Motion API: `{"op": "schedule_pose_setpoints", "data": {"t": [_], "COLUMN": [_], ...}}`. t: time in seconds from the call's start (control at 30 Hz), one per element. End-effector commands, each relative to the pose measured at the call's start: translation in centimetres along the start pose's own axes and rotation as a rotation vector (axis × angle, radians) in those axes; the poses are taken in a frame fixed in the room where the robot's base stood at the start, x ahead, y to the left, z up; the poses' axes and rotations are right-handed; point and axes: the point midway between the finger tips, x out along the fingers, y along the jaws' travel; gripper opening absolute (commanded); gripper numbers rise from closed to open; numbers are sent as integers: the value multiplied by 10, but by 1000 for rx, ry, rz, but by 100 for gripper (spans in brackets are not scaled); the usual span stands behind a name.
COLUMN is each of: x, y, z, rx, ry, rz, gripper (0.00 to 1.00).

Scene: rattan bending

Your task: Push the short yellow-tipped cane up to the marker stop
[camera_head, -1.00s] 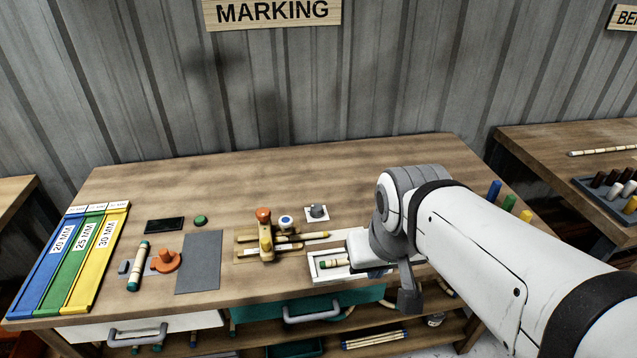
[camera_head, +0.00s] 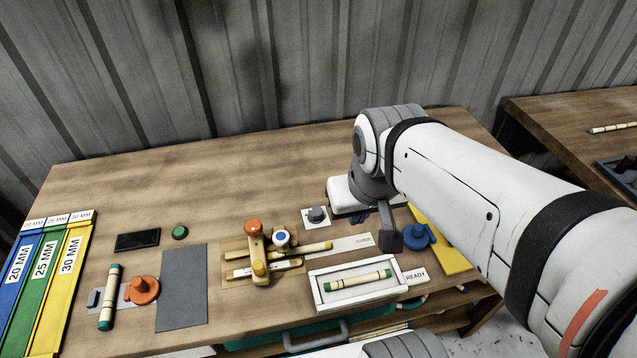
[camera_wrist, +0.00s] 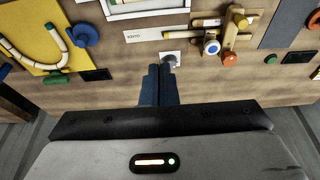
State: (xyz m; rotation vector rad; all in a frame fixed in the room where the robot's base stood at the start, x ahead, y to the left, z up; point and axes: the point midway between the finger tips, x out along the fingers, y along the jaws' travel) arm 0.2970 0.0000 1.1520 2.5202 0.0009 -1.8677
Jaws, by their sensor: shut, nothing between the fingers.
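A short cane with a yellow tip (camera_head: 318,247) lies in the wooden marking jig (camera_head: 232,262), its yellow end pointing right. The jig carries an upright post with an orange knob (camera_head: 253,228) and a blue-and-white knob (camera_head: 281,238). I cannot tell which part is the marker stop, or whether the cane touches it. In the wrist view, the fingers of my gripper (camera_wrist: 160,72) are shut and empty above the table, beside a grey knob on a white plate (camera_wrist: 169,58), apart from the jig.
A white tray (camera_head: 315,292) labelled READY holds a green-ended cane (camera_head: 358,281) in front of the jig. A grey mat (camera_head: 182,290), an orange knob piece (camera_head: 144,289) and coloured length gauges (camera_head: 45,262) lie left. A blue knob piece (camera_head: 417,236) is right. The table's back is clear.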

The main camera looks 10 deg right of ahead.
Motion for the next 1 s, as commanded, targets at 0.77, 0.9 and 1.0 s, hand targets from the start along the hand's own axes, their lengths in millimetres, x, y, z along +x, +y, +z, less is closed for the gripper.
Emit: {"op": "schedule_pose_setpoints", "data": {"t": [0.77,0.9,1.0], "x": [144,181,198], "y": [37,46,50], "z": [-125,-137,-142], "rx": [540,634,677], "ry": [-400,-469,-498], "rz": [-4,6,11], "gripper": [0,0,0]}}
